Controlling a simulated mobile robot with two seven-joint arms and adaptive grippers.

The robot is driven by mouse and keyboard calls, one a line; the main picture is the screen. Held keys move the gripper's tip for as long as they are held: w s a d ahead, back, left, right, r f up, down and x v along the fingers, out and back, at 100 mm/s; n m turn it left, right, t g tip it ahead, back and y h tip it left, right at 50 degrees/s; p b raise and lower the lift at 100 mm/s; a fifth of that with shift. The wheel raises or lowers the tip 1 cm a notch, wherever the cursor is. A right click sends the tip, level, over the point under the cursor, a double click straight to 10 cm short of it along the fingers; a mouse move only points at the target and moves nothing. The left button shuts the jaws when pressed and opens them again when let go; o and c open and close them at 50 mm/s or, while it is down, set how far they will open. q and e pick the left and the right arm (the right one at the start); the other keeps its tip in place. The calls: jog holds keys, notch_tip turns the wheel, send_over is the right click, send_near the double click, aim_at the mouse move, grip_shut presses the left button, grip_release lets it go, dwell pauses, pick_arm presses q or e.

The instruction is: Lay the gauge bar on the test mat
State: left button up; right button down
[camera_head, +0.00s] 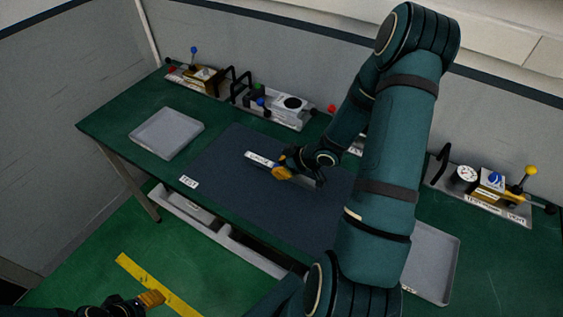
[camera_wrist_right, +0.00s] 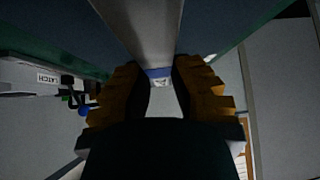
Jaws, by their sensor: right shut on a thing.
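The gauge bar (camera_head: 260,159) is a pale grey bar with a lettered label. In the head view it lies over the dark blue test mat (camera_head: 225,190), which has a TEST label at its front left corner. My right gripper (camera_head: 281,172) is shut on the bar, with its orange fingertips around it. In the right wrist view, the bar (camera_wrist_right: 146,28) runs from the top edge down between the fingers of the right gripper (camera_wrist_right: 163,78). I cannot tell whether the bar touches the mat. My left gripper (camera_head: 150,299) is low at the left, away from the table; its opening is unclear.
A grey tray (camera_head: 167,131) sits left of the mat, and another pale tray (camera_head: 435,264) lies to the right, partly behind my right arm. Fixtures with knobs and handles (camera_head: 285,105) line the back edge. Yellow tape (camera_head: 135,268) marks the green floor.

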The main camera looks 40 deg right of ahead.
aim_at(307, 178)
jog(key=shift+f+b, duration=2.5)
jog(key=shift+f, duration=0.25)
jog(key=shift+f, duration=0.2)
jog(key=c, duration=0.9)
grip_release()
jog(key=v, duration=1.2)
